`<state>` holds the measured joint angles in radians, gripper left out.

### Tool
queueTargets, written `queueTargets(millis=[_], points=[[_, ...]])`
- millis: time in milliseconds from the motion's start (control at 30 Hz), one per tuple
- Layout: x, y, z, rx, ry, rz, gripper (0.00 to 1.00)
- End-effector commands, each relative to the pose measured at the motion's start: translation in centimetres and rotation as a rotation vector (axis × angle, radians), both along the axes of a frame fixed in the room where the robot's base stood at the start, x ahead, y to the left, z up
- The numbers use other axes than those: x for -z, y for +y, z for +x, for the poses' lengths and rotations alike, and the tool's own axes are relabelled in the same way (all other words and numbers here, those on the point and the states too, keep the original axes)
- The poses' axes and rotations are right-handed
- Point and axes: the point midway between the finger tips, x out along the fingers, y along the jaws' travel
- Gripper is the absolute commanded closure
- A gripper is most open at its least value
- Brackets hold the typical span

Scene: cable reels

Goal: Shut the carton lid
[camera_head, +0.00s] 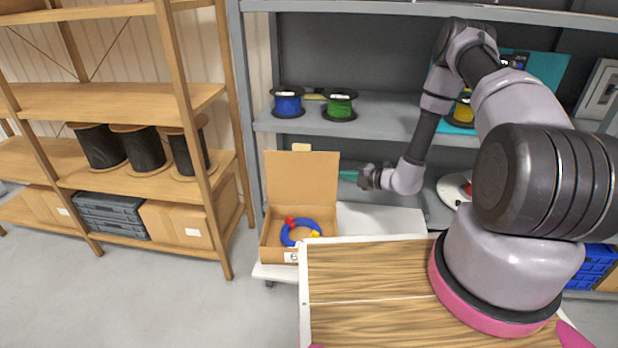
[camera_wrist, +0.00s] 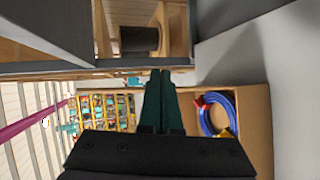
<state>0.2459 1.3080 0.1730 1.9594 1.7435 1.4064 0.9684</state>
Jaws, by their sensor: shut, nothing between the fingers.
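The brown carton (camera_head: 268,244) stands open on a pale surface, with its lid (camera_head: 302,178) upright at the back and a small tab on the lid's top edge. A blue cable coil (camera_head: 288,236) with red and yellow ends lies inside. My gripper (camera_head: 346,175) is shut and empty, its teal fingers pointing left by the lid's right edge; I cannot tell whether they touch. In the wrist view the shut fingers (camera_wrist: 163,100) sit left of the carton (camera_wrist: 257,125), where the blue coil (camera_wrist: 217,115) shows. The lid is hard to make out there.
A grey shelf (camera_head: 390,115) with a blue reel (camera_head: 287,101) and a green reel (camera_head: 340,104) lies above and behind my gripper. A wooden rack (camera_head: 130,100) with black reels stands at left. A wood-topped surface (camera_head: 370,285) lies in front. The floor at lower left is clear.

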Motion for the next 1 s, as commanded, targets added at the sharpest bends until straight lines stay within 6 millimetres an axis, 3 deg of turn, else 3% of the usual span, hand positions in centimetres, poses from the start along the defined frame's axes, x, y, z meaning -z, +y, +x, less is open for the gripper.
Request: queueTargets(millis=[500, 1000], points=[[0.0, 0.2, -1.1, 0.0, 0.001, 0.001, 1.0], [0.0, 1.0, -5.2, -0.001, 0.001, 0.001, 1.0]])
